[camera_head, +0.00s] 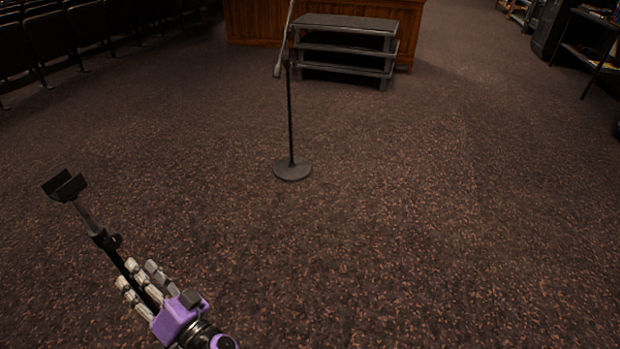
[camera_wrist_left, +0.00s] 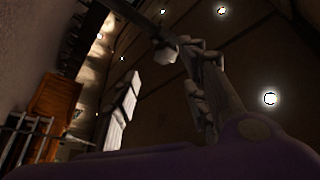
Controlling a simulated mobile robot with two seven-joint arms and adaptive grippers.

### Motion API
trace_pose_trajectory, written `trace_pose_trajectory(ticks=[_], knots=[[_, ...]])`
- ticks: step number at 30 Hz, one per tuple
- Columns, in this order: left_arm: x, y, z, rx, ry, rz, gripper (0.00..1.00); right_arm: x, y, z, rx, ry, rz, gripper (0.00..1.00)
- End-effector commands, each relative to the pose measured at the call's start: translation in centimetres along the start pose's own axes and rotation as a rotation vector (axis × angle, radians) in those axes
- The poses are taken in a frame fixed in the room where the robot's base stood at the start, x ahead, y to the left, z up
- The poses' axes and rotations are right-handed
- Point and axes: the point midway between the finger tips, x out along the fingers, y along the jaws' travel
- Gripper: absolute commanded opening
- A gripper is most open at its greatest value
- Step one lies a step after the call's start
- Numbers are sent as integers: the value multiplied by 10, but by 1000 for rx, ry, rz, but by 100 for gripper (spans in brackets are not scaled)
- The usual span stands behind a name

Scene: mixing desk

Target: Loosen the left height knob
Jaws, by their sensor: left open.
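A dark stand with a telescoping pole (camera_head: 84,214) and a black U-shaped cradle (camera_head: 64,186) on top leans at the lower left of the head view. A small black height knob (camera_head: 115,240) sticks out at the collar where the thin grey tube meets the thicker black one. My purple left gripper (camera_head: 145,277) is just below this knob, with its pale fingers open beside the black tube. In the left wrist view, the pole (camera_wrist_left: 228,90) passes close by the fingers (camera_wrist_left: 124,103); the knob is not clear there. My right gripper is not in view.
A microphone stand (camera_head: 291,130) with a round base stands mid-floor, in front of dark steps (camera_head: 345,47) and a wooden platform (camera_head: 255,24). Rows of seats (camera_head: 60,38) line the upper left. A dark shelf (camera_head: 590,50) is at the upper right. The carpet (camera_head: 420,230) between is clear.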

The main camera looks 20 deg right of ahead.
Motion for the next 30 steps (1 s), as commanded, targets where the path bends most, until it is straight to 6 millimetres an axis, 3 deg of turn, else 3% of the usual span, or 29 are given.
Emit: trace_pose_trajectory(ticks=[8,19,30], knots=[[24,4,-6,43,-36,-76,41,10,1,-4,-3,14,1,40],[79,0,-5,42,-34,-74,41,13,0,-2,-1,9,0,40],[89,-1,-4,41,-36,-71,41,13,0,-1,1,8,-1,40]])
